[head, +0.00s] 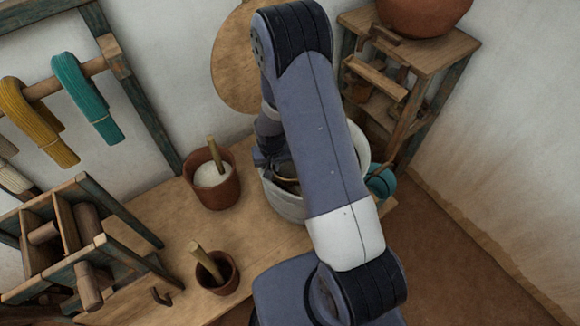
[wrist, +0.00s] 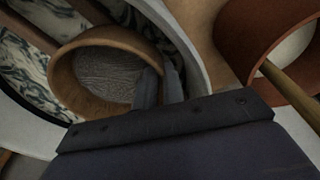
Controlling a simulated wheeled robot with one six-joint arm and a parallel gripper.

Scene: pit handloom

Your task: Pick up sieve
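The sieve (wrist: 100,78) is a round wooden hoop with a grey mesh, seen in the wrist view at the upper left. It lies within the mouth of a pale round basin (wrist: 192,45). The two fingers of my gripper (wrist: 160,88) are close together at the sieve's right rim, one on the inner side and one on the outer side, with the rim between them. In the head view my arm covers the gripper and most of the sieve. The basin (head: 284,205) stands on the wooden table there, partly behind my arm.
A brown pot (head: 217,190) of white matter with a stick and a smaller pot (head: 226,284) with a stick stand left of the basin. A wooden rack (head: 75,240) is at lower left. A shelf stand (head: 425,52) is behind at right, with a teal roll (head: 381,182) nearby.

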